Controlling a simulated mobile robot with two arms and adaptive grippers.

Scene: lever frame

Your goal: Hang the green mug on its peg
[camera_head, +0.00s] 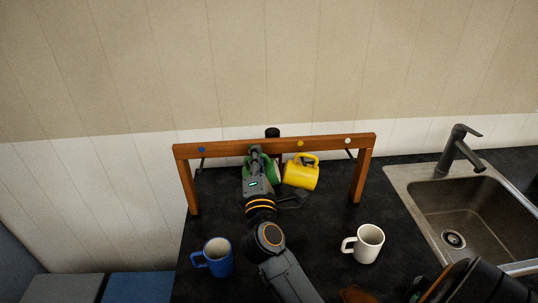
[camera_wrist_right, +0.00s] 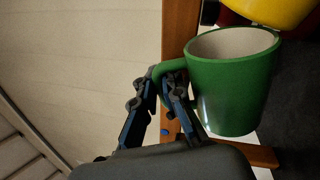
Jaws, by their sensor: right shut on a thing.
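The green mug (camera_head: 276,168) is mostly hidden behind my right gripper (camera_head: 256,158) in the head view, at the left-middle of the wooden frame. In the right wrist view, the green mug (camera_wrist_right: 232,88) shows clearly. My right gripper (camera_wrist_right: 165,78) is shut on its handle, with the cup body beside the fingers. The wooden frame's top bar (camera_head: 228,148) carries coloured dots. The green mug's own peg is hidden by the gripper, so I cannot tell whether the handle is on it. My left gripper is not in view.
A yellow mug (camera_head: 300,176) hangs at the yellow dot, close to the right of the green mug. A blue mug (camera_head: 217,257) and a white mug (camera_head: 369,244) stand on the dark counter (camera_head: 330,212) in front. A sink (camera_head: 470,215) is at the right.

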